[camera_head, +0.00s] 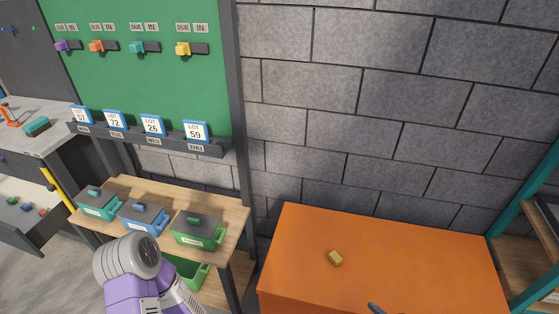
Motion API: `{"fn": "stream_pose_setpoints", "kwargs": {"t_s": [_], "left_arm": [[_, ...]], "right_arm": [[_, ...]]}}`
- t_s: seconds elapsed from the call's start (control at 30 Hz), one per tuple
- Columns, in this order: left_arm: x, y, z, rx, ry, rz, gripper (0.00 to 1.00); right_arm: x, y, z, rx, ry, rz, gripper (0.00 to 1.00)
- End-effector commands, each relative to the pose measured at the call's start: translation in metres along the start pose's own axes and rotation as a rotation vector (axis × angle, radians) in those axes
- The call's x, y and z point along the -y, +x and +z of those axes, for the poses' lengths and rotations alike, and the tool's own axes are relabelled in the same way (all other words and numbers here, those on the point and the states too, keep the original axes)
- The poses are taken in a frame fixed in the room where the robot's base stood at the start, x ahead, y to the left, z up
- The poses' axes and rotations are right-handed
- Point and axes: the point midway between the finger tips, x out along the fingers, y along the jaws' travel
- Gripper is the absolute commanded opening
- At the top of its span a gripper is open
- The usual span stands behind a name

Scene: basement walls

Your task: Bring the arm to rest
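A purple and grey link of my arm (140,275) comes up from the bottom edge at lower left, with a round grey joint at its top. It stands in front of the wooden bench (235,215) and hides part of the bench's lower area. No gripper fingers show in the view, so neither gripper can be seen.
Lidded boxes, including a green one (198,231), stand on the bench. A green board (150,70) stands behind; a teal-framed shelf (525,260) is at right.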

Motion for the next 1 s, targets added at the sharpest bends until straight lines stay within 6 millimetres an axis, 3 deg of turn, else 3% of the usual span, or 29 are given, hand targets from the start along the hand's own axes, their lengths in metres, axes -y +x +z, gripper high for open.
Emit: {"fn": "stream_pose_setpoints", "kwargs": {"t_s": [0.37,0.6,0.8,1.0], "left_arm": [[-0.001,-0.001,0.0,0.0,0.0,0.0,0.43],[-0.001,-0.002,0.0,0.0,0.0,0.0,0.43],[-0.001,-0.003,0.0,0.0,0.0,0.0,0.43],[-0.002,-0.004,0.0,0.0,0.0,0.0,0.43]], "right_arm": [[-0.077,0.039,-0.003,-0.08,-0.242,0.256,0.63],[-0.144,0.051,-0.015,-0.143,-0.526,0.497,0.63],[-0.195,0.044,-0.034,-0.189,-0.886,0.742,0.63],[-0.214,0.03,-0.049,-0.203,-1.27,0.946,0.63]]}}
